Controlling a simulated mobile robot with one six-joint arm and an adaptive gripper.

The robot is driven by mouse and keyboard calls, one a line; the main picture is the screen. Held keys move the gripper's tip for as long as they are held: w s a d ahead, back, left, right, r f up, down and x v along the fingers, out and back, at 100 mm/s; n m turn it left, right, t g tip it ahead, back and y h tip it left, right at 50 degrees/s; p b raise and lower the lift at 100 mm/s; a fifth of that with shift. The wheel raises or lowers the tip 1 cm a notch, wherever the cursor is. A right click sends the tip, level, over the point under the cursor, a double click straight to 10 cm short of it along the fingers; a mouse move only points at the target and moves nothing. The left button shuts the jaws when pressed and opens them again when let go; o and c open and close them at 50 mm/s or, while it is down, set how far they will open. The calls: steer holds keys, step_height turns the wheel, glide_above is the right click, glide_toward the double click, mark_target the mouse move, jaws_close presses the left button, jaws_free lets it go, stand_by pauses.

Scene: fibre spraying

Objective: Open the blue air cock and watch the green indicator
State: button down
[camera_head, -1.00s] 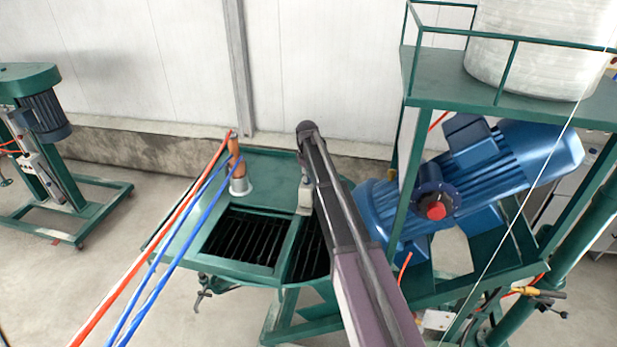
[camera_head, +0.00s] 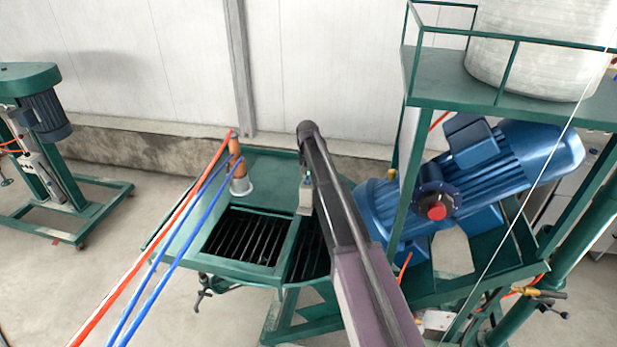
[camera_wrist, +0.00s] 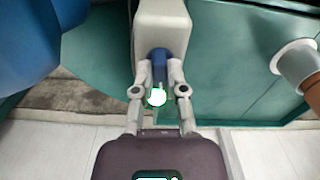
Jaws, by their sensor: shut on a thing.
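The blue air cock (camera_wrist: 160,56) sits at the end of a pale grey block (camera_wrist: 162,24) in the wrist view. My gripper (camera_wrist: 160,70) is shut on it, one finger on each side. The green indicator (camera_wrist: 156,97) shows between my fingers as a bright white disc with a green rim, and it looks lit. In the head view the grey block (camera_head: 305,200) stands on the green machine table, left of my arm, with a small pale green spot near its top. My arm hides the cock and fingertips there.
The green table (camera_head: 215,262) has dark slatted openings (camera_head: 245,238). An orange-brown fitting (camera_head: 238,172) with red and blue hoses (camera_head: 170,255) stands on the left. A blue motor (camera_head: 510,165) and green frame (camera_head: 425,85) stand close on the right.

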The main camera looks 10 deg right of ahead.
steer(key=shift+m, duration=0.8)
steer(key=c, duration=0.7)
jaws_free()
steer(key=shift+r, duration=0.1)
